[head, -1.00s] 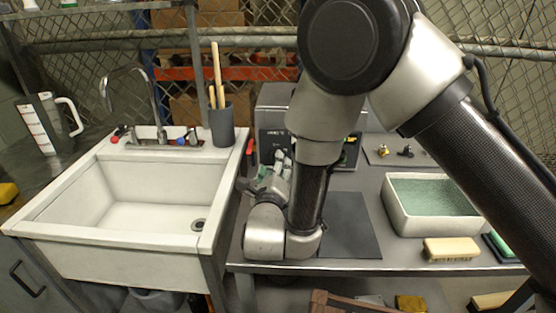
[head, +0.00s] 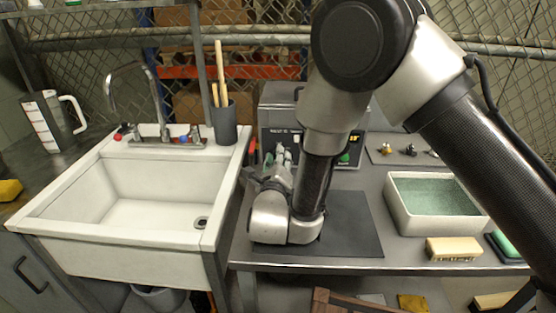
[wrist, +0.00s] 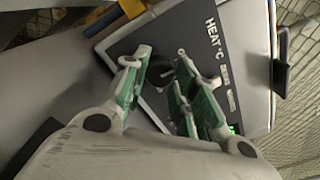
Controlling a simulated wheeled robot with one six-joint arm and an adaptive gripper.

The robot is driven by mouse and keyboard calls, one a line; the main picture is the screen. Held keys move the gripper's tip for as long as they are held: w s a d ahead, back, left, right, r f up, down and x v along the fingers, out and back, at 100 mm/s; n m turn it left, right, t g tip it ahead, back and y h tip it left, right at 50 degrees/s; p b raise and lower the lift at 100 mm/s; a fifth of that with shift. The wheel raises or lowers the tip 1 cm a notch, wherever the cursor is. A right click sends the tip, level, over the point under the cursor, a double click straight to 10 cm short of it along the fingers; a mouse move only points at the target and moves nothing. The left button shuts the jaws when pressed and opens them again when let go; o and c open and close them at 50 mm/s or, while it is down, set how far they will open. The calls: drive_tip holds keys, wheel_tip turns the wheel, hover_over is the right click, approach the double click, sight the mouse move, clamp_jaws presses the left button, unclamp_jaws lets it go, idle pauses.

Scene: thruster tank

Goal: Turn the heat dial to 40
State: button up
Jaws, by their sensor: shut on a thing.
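The grey heater unit (head: 272,116) stands at the back of the bench, its control panel facing me. In the wrist view its panel (wrist: 190,38) carries the lettering "HEAT °C" and small displays too blurred to read. The heat dial (wrist: 158,74) shows as a dark round knob on the panel, partly hidden by the fingers. My gripper (wrist: 158,88) has its green-padded fingers on either side of the dial and is shut on it. In the head view my gripper (head: 281,160) is at the panel's lower left. The dial's setting cannot be read.
A dark mat (head: 352,228) lies under my wrist. To the right are a white tank (head: 400,213) of greenish liquid, a brush (head: 454,249) and small metal parts (head: 411,150). A white sink (head: 60,208) and a utensil cup (head: 223,124) are on the left.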

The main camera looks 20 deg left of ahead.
drive_tip(key=m, duration=0.5)
drive_tip(key=shift+m, duration=0.3)
drive_tip(key=m, duration=1.2)
drive_tip(key=shift+g, duration=0.3)
drive_tip(key=m, duration=0.5)
drive_tip(key=shift+d+m, duration=0.1)
drive_tip(key=shift+m, duration=0.2)
drive_tip(key=o, duration=1.1)
drive_tip(key=shift+y, duration=0.3)
drive_tip(key=shift+c, duration=0.2)
